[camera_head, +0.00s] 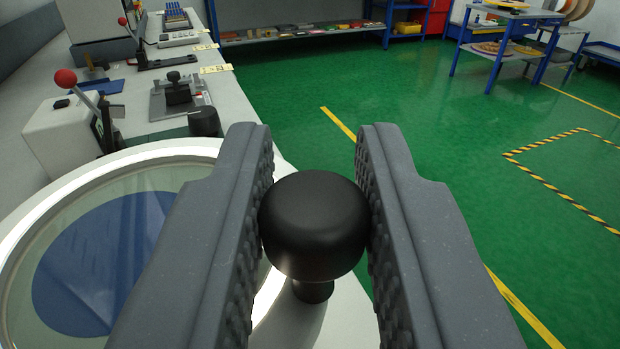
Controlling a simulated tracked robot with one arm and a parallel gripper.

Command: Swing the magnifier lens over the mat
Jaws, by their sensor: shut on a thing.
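The magnifier lens (60,215) is a wide clear glass in a pale, glowing ring at the lower left. A black knob (314,225) stands on a short stem at the ring's right side. My gripper (315,150) has a grey, studded finger on each side of this knob and is shut on it. A dark blue patch with a rounded edge (105,265) shows through the glass; it may be the mat, but I cannot tell for sure. The left finger hides part of the ring and glass.
A long pale bench (150,125) runs away on the left. It bears a red-knobbed lever device (70,130), a small black-knobbed fixture (177,92) and a dark cylinder (204,121). Green floor (400,100) lies open to the right, with a blue shelf cart (500,45) far back.

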